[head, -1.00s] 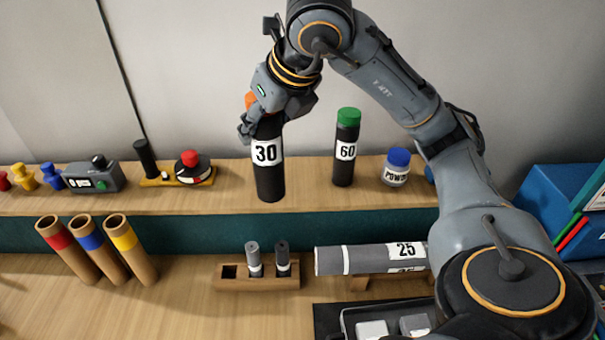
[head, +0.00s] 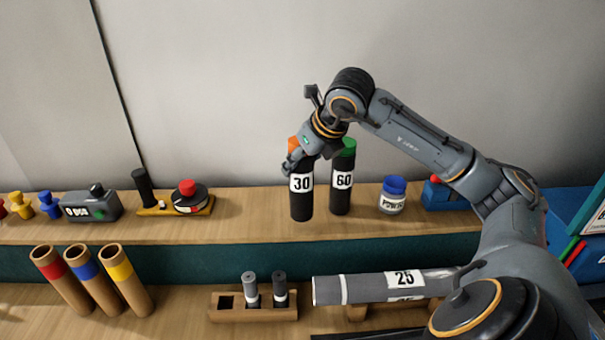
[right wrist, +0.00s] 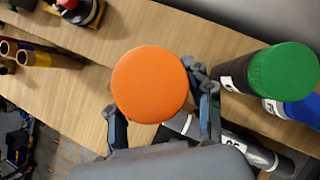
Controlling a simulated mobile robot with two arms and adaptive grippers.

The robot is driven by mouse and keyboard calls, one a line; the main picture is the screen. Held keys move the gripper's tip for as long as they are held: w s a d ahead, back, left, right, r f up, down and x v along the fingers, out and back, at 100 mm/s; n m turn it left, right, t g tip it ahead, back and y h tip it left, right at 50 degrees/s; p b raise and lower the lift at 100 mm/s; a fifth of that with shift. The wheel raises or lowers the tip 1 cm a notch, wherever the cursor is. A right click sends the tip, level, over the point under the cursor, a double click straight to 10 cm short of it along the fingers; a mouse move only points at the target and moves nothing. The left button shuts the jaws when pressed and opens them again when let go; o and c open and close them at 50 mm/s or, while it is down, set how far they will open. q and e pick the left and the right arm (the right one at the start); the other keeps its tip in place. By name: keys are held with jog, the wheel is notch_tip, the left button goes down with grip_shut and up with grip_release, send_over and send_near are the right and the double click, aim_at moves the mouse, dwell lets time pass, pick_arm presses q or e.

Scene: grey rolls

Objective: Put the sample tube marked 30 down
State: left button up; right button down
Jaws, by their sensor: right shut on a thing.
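The sample tube marked 30 (head: 302,200) is black with a white label and an orange cap (right wrist: 150,84). My right gripper (head: 297,162) is shut on its upper part and holds it upright. The tube is at the upper shelf (head: 255,226), just left of the tube marked 60 (head: 341,198), which has a green cap (right wrist: 284,70). I cannot tell whether its base touches the shelf. In the right wrist view my fingers (right wrist: 158,108) flank the orange cap. My left gripper is not in view.
A blue-lidded powder jar (head: 392,196) stands right of the tube marked 60. A yellow-based device with a red knob (head: 187,187) sits to the left, with clear shelf between. A grey roll marked 25 (head: 375,286) lies below on its stand.

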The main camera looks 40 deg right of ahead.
jog(key=shift+d+f, duration=0.3)
jog(key=shift+f, duration=0.2)
notch_tip(320, 180, down, 2)
jog(key=shift+f+p, duration=0.15)
jog(key=shift+p, duration=0.45)
jog(key=shift+w+f, duration=0.1)
jog(key=shift+f, duration=0.05)
jog(key=shift+f, duration=0.15)
jog(key=c, duration=0.6)
grip_release()
jog(key=shift+o, duration=0.2)
